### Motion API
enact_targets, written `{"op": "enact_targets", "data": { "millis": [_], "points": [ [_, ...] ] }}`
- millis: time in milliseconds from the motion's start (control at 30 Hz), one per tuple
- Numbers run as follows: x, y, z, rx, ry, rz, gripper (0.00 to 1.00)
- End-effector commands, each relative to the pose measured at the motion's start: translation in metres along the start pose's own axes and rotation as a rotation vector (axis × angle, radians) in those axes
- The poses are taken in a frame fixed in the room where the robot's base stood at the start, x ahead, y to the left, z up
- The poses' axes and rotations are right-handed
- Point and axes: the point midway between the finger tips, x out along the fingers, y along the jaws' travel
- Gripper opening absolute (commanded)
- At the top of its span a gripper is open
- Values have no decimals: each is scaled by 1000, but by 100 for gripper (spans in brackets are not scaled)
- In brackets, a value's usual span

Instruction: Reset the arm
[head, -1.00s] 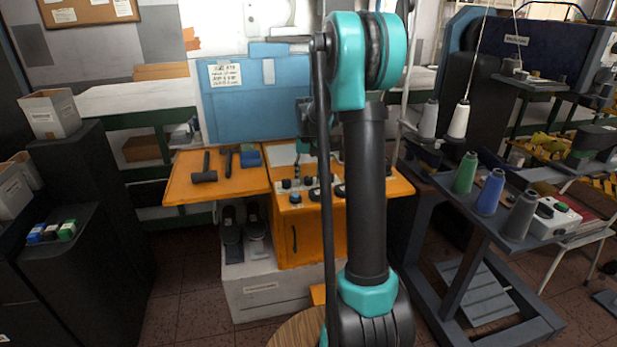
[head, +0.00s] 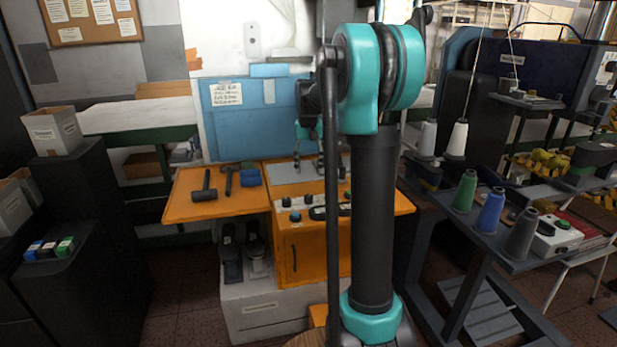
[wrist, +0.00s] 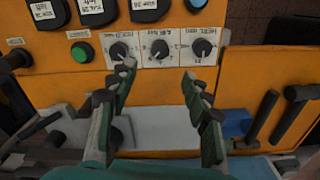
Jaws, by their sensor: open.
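My arm stands upright in the middle of the head view and hides part of the orange bench (head: 215,207). My gripper (wrist: 158,73) is open in the wrist view, with nothing between its two fingers. The fingers point at an orange control panel (wrist: 245,65) with several dark knobs on white labels and a green button (wrist: 82,52). In the head view, part of the gripper (head: 308,135) shows left of the arm, above the bench; the arm hides some of it.
Hammers (head: 204,187) and a blue block (head: 250,177) lie on the bench's left side. Dark shoe-like lasts (head: 232,262) stand on a grey box (head: 265,315) below. A rack with thread cones (head: 490,210) stands right; a black cabinet (head: 85,205) stands left.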

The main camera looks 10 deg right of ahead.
Motion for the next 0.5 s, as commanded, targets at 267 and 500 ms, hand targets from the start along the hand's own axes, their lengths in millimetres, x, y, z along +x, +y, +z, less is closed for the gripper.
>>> {"op": "enact_targets", "data": {
  "millis": [267,500],
  "points": [
    [-6,0,0,0,0,0,49],
    [-2,1,9,-8,10,-2,49]
  ]
}}
